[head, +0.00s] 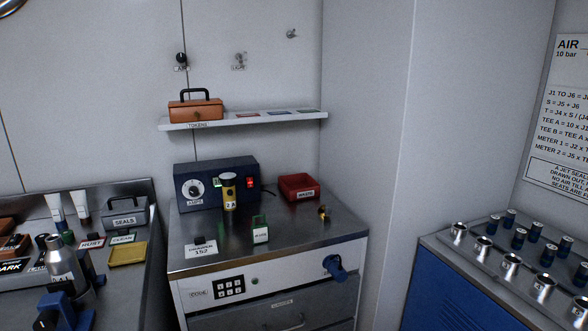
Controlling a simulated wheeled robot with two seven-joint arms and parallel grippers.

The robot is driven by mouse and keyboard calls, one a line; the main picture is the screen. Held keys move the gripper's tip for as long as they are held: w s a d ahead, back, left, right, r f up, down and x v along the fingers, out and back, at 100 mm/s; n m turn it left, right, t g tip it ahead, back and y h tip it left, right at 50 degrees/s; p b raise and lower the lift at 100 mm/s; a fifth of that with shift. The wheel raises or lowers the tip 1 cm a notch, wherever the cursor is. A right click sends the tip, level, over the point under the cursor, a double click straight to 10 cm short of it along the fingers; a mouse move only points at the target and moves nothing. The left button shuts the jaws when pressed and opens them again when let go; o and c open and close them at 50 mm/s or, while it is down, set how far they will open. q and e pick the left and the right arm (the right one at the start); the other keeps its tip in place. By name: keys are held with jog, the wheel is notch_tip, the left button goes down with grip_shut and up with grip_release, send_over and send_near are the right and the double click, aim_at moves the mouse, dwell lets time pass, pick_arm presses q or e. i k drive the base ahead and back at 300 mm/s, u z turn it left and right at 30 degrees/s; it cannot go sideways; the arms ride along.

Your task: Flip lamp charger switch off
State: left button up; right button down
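The charger is a dark blue box (217,178) on the steel cabinet top, against the wall. Its front has a white dial (193,189) marked AMPS at the left and a small red switch (250,183) at the right. The switch's lever position is too small to tell. A small green patch shows on the face beside the cylinder. Neither of my grippers is in view.
A red tray (299,187), a green card holder (260,229) and a small brass piece (324,213) stand on the cabinet top (290,243). A shelf (290,116) with an orange box (196,109) hangs above. A cluttered bench is at left, metal cylinders at right.

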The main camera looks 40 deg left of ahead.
aim_at(250, 180)
jog(key=i, duration=1.35)
jog(key=u, duration=3)
